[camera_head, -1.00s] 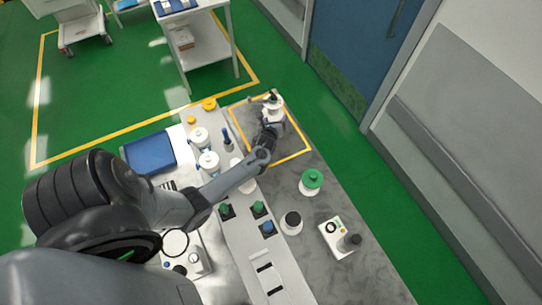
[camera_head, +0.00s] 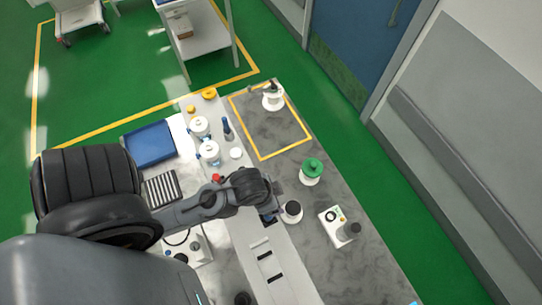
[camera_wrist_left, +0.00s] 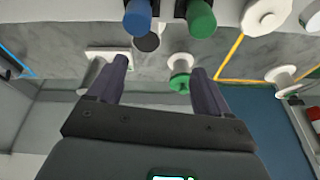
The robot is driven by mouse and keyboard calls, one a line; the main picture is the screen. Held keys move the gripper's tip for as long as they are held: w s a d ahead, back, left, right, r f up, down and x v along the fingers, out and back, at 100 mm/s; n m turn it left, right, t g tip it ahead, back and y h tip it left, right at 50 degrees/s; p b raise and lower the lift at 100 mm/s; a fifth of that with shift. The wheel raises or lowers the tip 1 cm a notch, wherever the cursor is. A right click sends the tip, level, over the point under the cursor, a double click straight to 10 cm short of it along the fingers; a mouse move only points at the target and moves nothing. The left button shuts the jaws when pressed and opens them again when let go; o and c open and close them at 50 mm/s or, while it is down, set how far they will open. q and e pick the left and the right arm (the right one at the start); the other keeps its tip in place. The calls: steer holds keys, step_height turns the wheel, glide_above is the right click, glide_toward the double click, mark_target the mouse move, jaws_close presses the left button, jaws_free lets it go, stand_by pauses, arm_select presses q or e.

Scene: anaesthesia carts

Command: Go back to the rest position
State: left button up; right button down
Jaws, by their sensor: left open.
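My left arm comes in from the left in the head view and ends above the middle of the cart top. My left gripper (camera_wrist_left: 157,75) is open in the wrist view, with nothing between its fingers; in the head view the dark wrist hides its fingertips. A white item with a dark top (camera_head: 273,96) stands alone inside the far end of the yellow-outlined square (camera_head: 262,157), well apart from the gripper. My right gripper does not show.
A green-topped white container (camera_head: 312,170), a black-topped one (camera_head: 291,211) and a white box (camera_head: 334,228) stand right of the wrist. White jars (camera_head: 208,152) and a blue tray (camera_head: 150,149) lie beyond the arm. Blue (camera_wrist_left: 138,18) and green knobs (camera_wrist_left: 201,20) show near the gripper.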

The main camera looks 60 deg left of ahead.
arm_select(q)
steer(key=shift+s+d+r, duration=0.2)
steer(key=shift+s+r, duration=0.15)
steer(key=shift+s, duration=0.1)
step_height(320, 180, up, 11)
steer(key=p, duration=1.1)
steer(key=shift+r, duration=0.1)
